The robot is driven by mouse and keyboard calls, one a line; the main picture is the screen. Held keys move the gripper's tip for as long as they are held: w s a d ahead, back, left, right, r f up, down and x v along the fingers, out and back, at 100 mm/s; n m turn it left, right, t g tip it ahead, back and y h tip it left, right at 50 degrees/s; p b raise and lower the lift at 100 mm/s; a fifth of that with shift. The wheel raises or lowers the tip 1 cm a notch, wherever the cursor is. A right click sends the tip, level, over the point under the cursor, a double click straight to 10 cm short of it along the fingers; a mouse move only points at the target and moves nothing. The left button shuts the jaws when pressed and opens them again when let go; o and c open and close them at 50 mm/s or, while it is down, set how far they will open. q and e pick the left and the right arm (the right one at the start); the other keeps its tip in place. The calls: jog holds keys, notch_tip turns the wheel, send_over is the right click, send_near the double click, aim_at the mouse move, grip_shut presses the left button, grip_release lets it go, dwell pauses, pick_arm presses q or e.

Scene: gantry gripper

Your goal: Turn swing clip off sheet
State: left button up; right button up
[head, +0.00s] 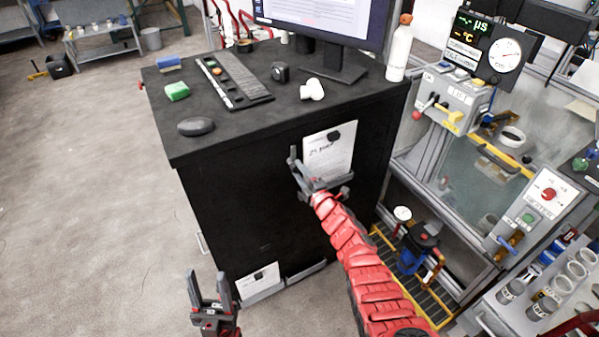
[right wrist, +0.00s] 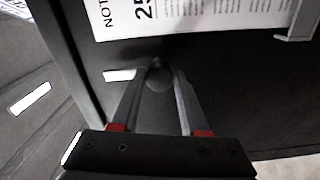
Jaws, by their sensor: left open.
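The white printed sheet (head: 328,155) hangs on the front of the black cabinet, with a dark round piece (head: 334,137) over its upper part. I cannot tell whether this piece is the swing clip. In the right wrist view the sheet (right wrist: 205,14) fills the top, with its text sideways. My right gripper (head: 311,174) is at the sheet's lower left, fingers apart. In the wrist view a dark rounded knob (right wrist: 159,78) sits between its fingers (right wrist: 163,73), beside the sheet's edge; contact is unclear. My left gripper (head: 208,286) is open and empty, low at the cabinet's left.
The cabinet top (head: 240,120) carries a monitor (head: 325,20), a button panel (head: 233,80), a white bottle (head: 399,50) and small items. Another sheet (head: 258,279) hangs low on the cabinet. A test bench (head: 470,160) stands close on the right.

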jog(key=o, duration=0.4)
jog(key=shift+s+d+p, duration=0.2)
jog(key=shift+s+p, duration=0.15)
jog(key=shift+p+v, duration=0.3)
jog(key=shift+v, duration=7.95)
